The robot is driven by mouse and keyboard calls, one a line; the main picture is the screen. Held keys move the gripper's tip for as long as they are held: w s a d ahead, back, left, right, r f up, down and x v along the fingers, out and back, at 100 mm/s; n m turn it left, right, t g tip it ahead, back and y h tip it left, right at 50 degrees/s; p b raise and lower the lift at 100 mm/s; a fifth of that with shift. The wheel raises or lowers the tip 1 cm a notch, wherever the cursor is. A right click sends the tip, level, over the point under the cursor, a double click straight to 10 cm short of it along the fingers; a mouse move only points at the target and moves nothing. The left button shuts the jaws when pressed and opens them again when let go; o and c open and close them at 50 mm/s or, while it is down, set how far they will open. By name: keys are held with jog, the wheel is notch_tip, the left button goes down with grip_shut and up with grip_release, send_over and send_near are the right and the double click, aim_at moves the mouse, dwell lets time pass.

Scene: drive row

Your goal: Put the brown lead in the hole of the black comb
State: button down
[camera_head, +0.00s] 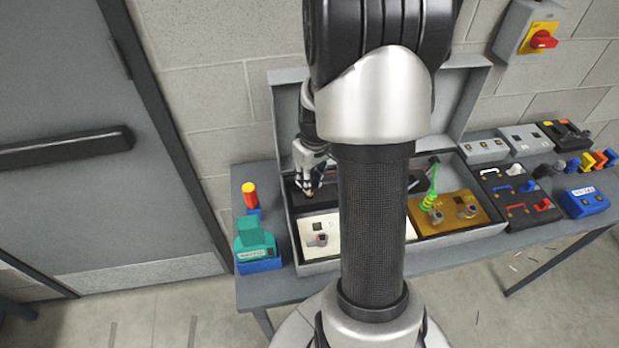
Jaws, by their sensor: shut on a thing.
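My gripper (308,188) points down inside the open grey case, at its left end. It is shut on what I take to be the brown lead, which is too small and dark to make out at the fingertips. The black comb (327,197) looks to be the long dark strip at the back of the case, under and beside my gripper. My own arm hides its middle. Its holes cannot be made out, and I cannot tell whether the fingertips touch it.
A white plate (333,226) and a gold plate (464,219) with a green lead (430,199) lie in the case (316,269). Teal and blue blocks (254,240) stand left of it. Black boxes with small handles (516,204) and a blue box (585,202) stand right.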

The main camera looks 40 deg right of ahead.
jog(key=shift+f, duration=0.2)
jog(key=shift+f+b, duration=1.3)
jog(key=shift+f, duration=0.2)
jog(key=c, duration=1.4)
grip_release()
notch_tip(320, 180, up, 12)
jog(key=s, duration=0.1)
jog(key=shift+s, duration=0.25)
jog(key=shift+a, duration=0.15)
